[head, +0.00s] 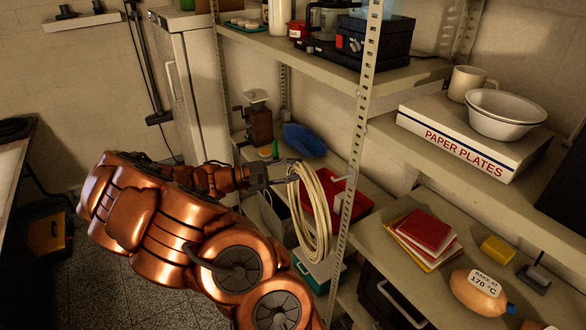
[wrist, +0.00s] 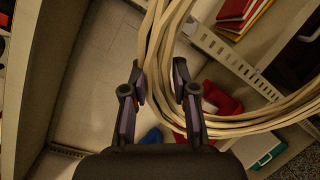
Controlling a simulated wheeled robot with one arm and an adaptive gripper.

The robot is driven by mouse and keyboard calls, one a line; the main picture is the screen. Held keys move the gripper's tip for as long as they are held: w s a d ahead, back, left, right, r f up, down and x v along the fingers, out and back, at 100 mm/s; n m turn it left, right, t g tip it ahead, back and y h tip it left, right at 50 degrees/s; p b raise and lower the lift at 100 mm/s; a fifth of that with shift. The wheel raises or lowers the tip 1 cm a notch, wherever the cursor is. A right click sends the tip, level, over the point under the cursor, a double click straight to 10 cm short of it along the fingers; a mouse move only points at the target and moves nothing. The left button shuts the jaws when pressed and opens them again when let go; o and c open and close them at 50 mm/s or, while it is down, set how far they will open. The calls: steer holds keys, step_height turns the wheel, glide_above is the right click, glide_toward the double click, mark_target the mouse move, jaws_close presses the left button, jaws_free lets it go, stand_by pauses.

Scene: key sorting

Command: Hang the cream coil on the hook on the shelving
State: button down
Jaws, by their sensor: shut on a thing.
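The cream coil (head: 312,218) is a bundle of several loops hanging down from my gripper (head: 284,176) in the head view. The fingers are shut on its upper left part. In the wrist view, strands of the coil (wrist: 157,40) pass between the fingertips of my gripper (wrist: 163,80), and the loops sweep off to the right. The coil is just left of the perforated shelving post (head: 359,130). A small pale piece (head: 341,199) juts from the post beside the coil's right edge; it looks like the hook. I cannot tell whether the coil touches it.
Paper plates box (head: 455,142), bowl (head: 505,113) and mug (head: 468,82) stand on the right shelf. Red books (head: 425,231) and a labelled bottle (head: 478,293) lie lower. A grinder (head: 259,122) and blue item (head: 304,140) are behind my gripper.

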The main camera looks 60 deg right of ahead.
mark_target(289, 171)
steer(key=s+d+f, duration=0.2)
steer(key=s+d, duration=0.3)
steer(key=d, duration=0.4)
steer(key=shift+s+d+f, duration=0.2)
steer(key=shift+s+f, duration=0.05)
steer(key=shift+f, duration=0.1)
stand_by(1.5)
steer(key=shift+f+b, duration=0.1)
steer(key=shift+b, duration=0.25)
stand_by(0.5)
steer(key=c, duration=0.8)
jaws_free()
steer(key=v, duration=1.2)
